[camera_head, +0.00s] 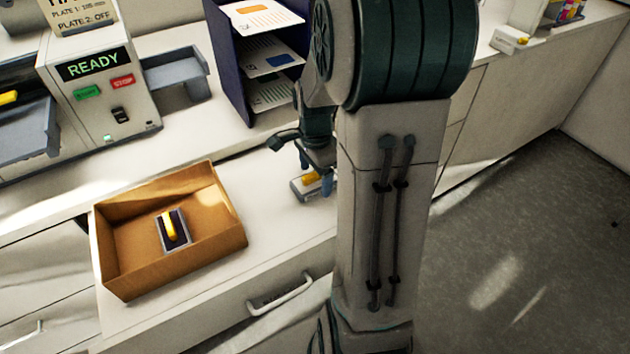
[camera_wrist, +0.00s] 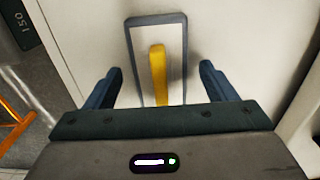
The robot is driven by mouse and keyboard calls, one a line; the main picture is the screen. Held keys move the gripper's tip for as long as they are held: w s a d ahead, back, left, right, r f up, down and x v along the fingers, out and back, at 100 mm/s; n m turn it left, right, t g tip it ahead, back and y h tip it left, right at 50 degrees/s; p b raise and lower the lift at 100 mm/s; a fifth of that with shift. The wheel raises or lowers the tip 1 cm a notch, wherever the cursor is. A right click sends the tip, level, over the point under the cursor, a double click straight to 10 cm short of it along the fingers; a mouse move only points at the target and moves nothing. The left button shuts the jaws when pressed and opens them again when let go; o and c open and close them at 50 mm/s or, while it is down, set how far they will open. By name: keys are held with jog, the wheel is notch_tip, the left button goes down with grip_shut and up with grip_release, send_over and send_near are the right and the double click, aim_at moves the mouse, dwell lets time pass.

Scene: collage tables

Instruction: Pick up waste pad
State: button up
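A pad with a grey rim, a pale face and a yellow handle (camera_wrist: 158,75) lies on the white counter; it also shows in the head view (camera_head: 303,193). My gripper (camera_head: 318,176) is above this pad, pointing down. In the wrist view my gripper (camera_wrist: 161,70) is open, with one dark blue finger on each side of the yellow handle and space between. A second pad (camera_head: 174,232), dark with a grey rim and yellow handle, lies inside the open cardboard box (camera_head: 122,262). I cannot tell by a label which one is the waste pad.
A machine with a READY display (camera_head: 93,64) stands at the back left. A dark blue rack (camera_head: 232,85) holding cards stands behind my gripper. A drawer handle (camera_head: 281,295) is on the counter front. The counter between box and pad is clear.

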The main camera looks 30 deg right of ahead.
jog(key=c, duration=0.9)
jog(key=shift+r, duration=0.15)
